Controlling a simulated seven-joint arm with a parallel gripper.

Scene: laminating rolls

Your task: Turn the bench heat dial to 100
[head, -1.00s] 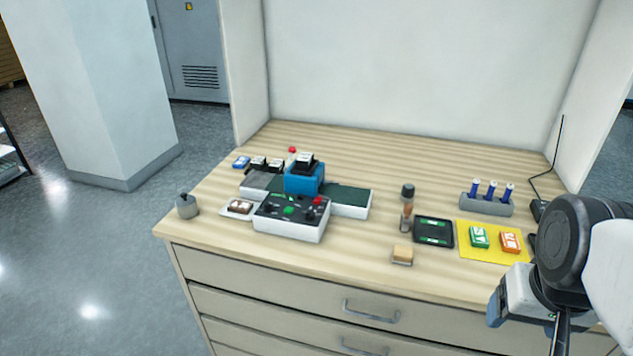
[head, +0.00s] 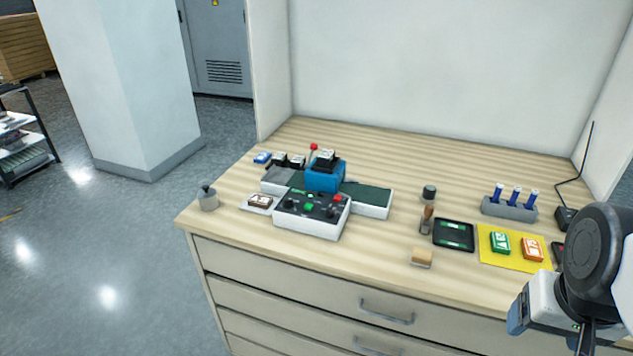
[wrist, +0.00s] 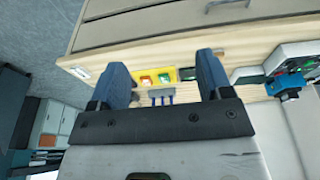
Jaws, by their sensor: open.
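The laminating machine is a white unit with a dark sloping control panel (head: 312,205) on the left half of the bench. The panel carries dark knobs, a small green button or display and a red button. I cannot read any dial mark or number at this size. My gripper (wrist: 163,75) is open, with nothing between its blue-grey fingers. In the head view it hangs at the lower right, near the bench's front edge and well apart from the machine. Part of the machine (wrist: 298,60) shows at the right edge of the wrist view.
A blue block (head: 325,176) stands on the machine. A weight (head: 208,199) is at the left corner. A brush (head: 427,218), wooden block (head: 421,258), black tray (head: 454,234), yellow mat (head: 495,260) with two packs and a grey rack (head: 509,209) fill the right.

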